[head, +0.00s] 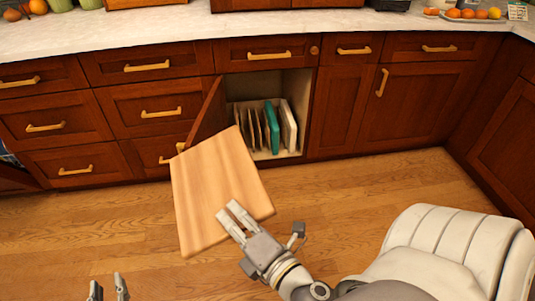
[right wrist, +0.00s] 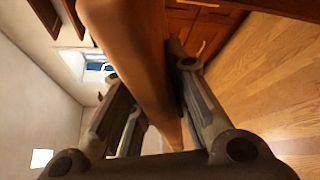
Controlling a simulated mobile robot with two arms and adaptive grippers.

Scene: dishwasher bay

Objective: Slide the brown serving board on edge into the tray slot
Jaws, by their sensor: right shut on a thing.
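The brown serving board (head: 215,180) is a flat light-brown wooden slab held up in front of the open cabinet, tilted with its broad face showing. My right gripper (head: 232,217) is shut on its lower right part; in the right wrist view the board (right wrist: 140,55) runs between the two fingers. The tray slots (head: 256,122) are upright dividers low inside the cabinet, behind and right of the board's top. A teal board (head: 272,128) and a white board (head: 288,126) stand on edge at their right. My left gripper (head: 108,287) is open and empty at the bottom left, partly cut off.
The cabinet door (head: 209,113) stands open left of the opening, close to the board's top edge. Closed drawers and doors (head: 415,105) flank the cabinet. The counter (head: 235,23) above holds fruit and containers. The wooden floor (head: 360,200) is clear around the cabinet front.

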